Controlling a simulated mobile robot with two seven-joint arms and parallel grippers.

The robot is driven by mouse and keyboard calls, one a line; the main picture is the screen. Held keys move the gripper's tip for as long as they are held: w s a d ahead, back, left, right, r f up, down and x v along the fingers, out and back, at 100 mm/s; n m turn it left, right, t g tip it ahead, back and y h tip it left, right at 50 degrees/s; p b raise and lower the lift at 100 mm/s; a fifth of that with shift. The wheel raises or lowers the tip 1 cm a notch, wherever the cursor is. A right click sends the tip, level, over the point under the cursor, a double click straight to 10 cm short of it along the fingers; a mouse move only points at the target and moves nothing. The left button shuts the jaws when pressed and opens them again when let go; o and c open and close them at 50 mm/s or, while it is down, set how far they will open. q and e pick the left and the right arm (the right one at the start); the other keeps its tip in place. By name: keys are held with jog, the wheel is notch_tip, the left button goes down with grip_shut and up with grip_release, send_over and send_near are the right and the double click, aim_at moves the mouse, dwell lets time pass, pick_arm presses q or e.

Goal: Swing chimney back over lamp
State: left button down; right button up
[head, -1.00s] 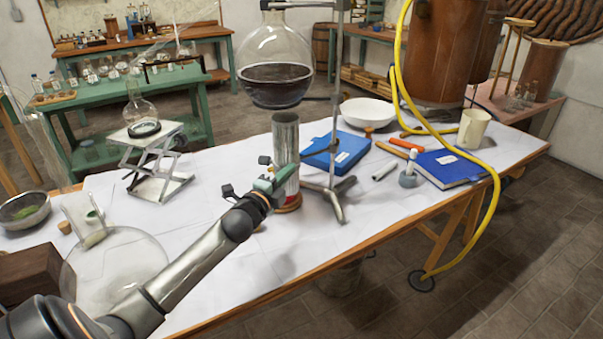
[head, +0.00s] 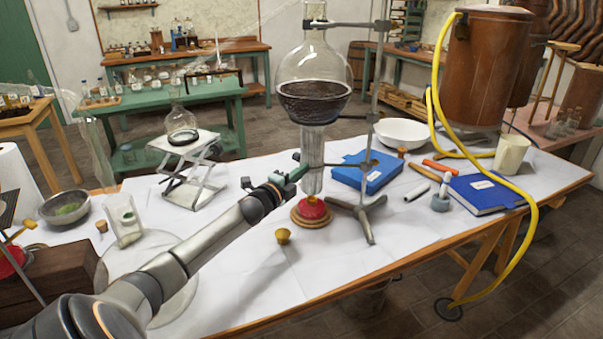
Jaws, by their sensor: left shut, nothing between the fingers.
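The clear glass chimney (head: 312,160) stands upright in line above the small red lamp (head: 312,208), below the round flask. Its lower end is close to the lamp's top; I cannot tell whether they touch. The lamp sits on a round wooden base (head: 309,221). My left gripper (head: 296,181) is shut and empty, close to the chimney's left side at its lower half. I cannot tell whether its tips touch the glass. My right gripper is not in view.
The dark-filled flask (head: 314,98) hangs on a metal stand (head: 372,215) just above the chimney. A small brass cup (head: 283,236) is on the table in front. A blue box (head: 365,173) lies behind the stand. The table's front middle is clear.

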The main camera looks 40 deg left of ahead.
pick_arm(q)
jog(key=shift+a+r, duration=0.5)
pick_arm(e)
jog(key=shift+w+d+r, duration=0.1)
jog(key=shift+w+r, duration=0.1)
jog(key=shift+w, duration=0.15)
pick_arm(q)
jog(key=s+d+f, duration=0.1)
jog(key=s+d, duration=0.2)
jog(key=s, duration=0.9)
jog(key=shift+s+p, duration=0.2)
jog(key=shift+p, duration=0.2)
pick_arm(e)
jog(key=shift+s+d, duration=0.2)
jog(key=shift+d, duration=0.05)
pick_arm(q)
jog(key=shift+d, duration=0.1)
